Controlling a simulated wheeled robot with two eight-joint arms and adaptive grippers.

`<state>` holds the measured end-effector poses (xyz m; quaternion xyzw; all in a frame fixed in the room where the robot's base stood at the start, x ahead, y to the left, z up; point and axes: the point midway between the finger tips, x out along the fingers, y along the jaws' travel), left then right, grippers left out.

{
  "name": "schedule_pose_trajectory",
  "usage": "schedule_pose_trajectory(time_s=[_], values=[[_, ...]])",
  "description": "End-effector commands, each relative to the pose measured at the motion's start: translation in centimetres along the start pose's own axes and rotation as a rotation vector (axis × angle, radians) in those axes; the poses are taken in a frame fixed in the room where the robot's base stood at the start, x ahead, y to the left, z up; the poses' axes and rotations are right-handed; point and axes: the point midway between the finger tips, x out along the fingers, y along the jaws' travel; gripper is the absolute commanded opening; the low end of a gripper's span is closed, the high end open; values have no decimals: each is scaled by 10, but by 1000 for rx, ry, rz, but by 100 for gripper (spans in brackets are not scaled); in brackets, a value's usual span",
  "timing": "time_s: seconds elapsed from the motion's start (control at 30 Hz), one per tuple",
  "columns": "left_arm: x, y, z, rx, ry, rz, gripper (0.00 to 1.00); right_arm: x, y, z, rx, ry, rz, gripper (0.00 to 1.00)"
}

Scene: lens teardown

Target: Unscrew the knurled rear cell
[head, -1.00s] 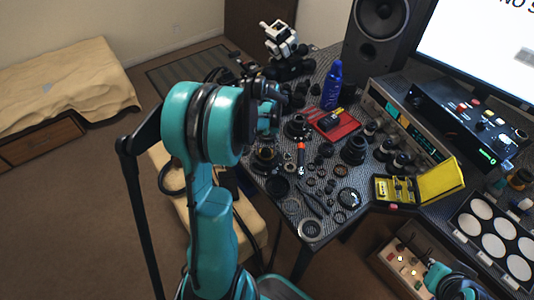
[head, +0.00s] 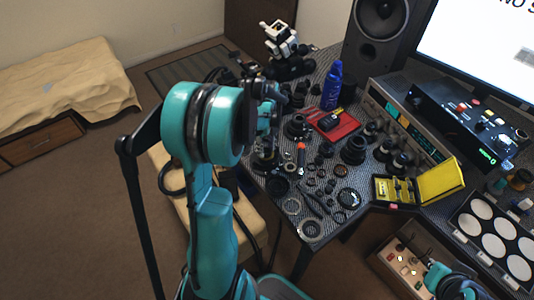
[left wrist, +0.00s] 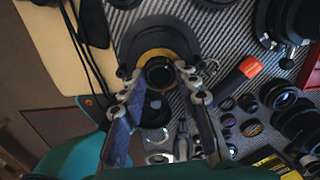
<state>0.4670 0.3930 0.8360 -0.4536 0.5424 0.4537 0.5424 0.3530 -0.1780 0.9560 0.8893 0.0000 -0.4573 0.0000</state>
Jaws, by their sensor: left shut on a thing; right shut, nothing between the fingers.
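In the left wrist view the two fingers of my left gripper (left wrist: 160,80) reach in from either side of a small dark round part, the knurled rear cell (left wrist: 160,71). The gripper is shut on it. A tan-gold ring (left wrist: 148,56) and a wider dark round body (left wrist: 155,28) lie around and behind it. In the head view my left gripper (head: 266,132) is over the table's near left edge, and a dark lens body (head: 264,160) shows below it. The knurling is too small to make out. My right gripper is out of view; only a teal arm part shows at the lower right.
An orange-handled tool (left wrist: 237,76) lies close to the right of the lens. Rings and lens parts crowd the patterned table. A tan chair (left wrist: 52,45) is beside the table edge.

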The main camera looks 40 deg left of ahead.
Motion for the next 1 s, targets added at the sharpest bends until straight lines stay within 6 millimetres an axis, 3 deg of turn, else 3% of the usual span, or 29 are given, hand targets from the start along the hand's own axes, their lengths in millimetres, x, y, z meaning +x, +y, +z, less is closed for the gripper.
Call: schedule_pose_trajectory(time_s=[0.4, 1.0], values=[[0, 0, 0, -603, 0, 0, 0, 0, 0, 0, 0, 0, 0, 0], [-15, 0, 0, -591, 0, 0, 0, -9, 0, -7, 0, 0, 0, 0]])
